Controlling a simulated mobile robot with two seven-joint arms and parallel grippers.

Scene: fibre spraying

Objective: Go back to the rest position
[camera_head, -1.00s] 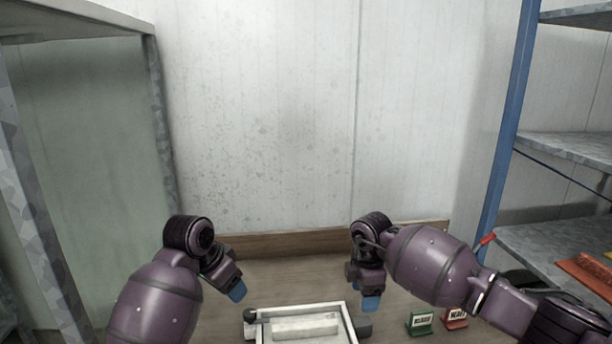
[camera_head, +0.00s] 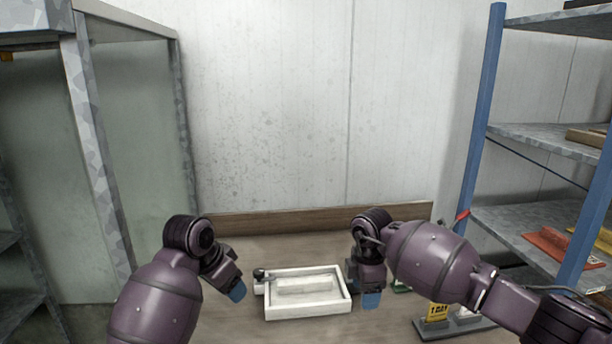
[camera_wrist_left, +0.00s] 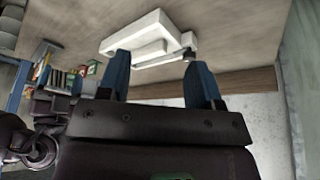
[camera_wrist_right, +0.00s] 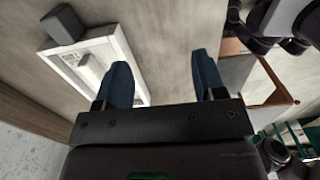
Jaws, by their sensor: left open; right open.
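My left gripper (camera_head: 236,290) hangs to the left of a white rectangular tray (camera_head: 307,312) on the table, apart from it. Its blue-tipped fingers are spread with nothing between them in the left wrist view (camera_wrist_left: 160,72). My right gripper (camera_head: 371,299) hangs at the tray's right side in the head view. Its blue fingers are also spread and empty in the right wrist view (camera_wrist_right: 162,70). A dark-headed object (camera_head: 260,274) sits at the tray's left end. A pale block (camera_head: 303,285) lies inside the tray.
The wooden table (camera_head: 270,248) backs onto a pale wall. A glass-sided metal cabinet (camera_head: 140,150) stands at left. A blue-post shelf unit (camera_head: 478,130) stands at right.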

